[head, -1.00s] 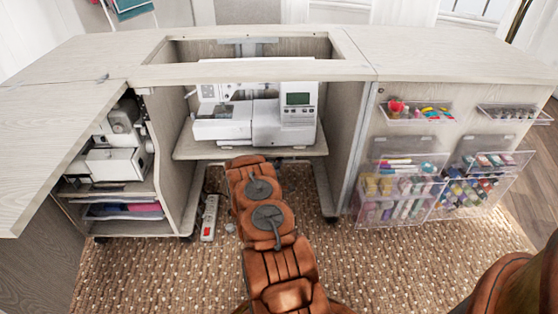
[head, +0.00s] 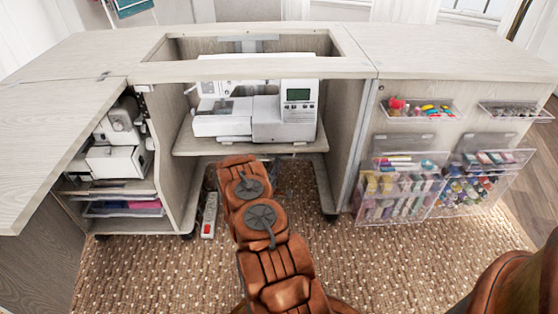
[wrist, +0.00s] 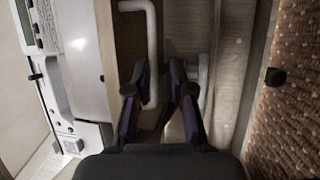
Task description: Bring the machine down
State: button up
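The white sewing machine (head: 285,125) stands on a lift shelf (head: 310,145) inside the cabinet, below the frame of the top opening. Its side also shows at the left of the wrist view (wrist: 75,55). A pale bent bar (wrist: 152,40) shows under the shelf's edge in the wrist view and runs down toward my fingers. My gripper (wrist: 159,72) is open, its two dark fingers apart near the bar's lower end. I cannot tell whether they touch it. My gripper is hidden in the head view, where my arm reaches to the shelf's front.
A second white machine (head: 120,145) sits in the left bay. Clear bins (head: 400,190) with supplies hang on the right door. A power strip (head: 209,215) lies on the woven rug (head: 165,270). The cabinet top (head: 450,55) overhangs both sides.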

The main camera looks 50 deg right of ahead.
jog(key=v, duration=0.8)
jog(key=shift+a, duration=0.15)
dwell(0.5)
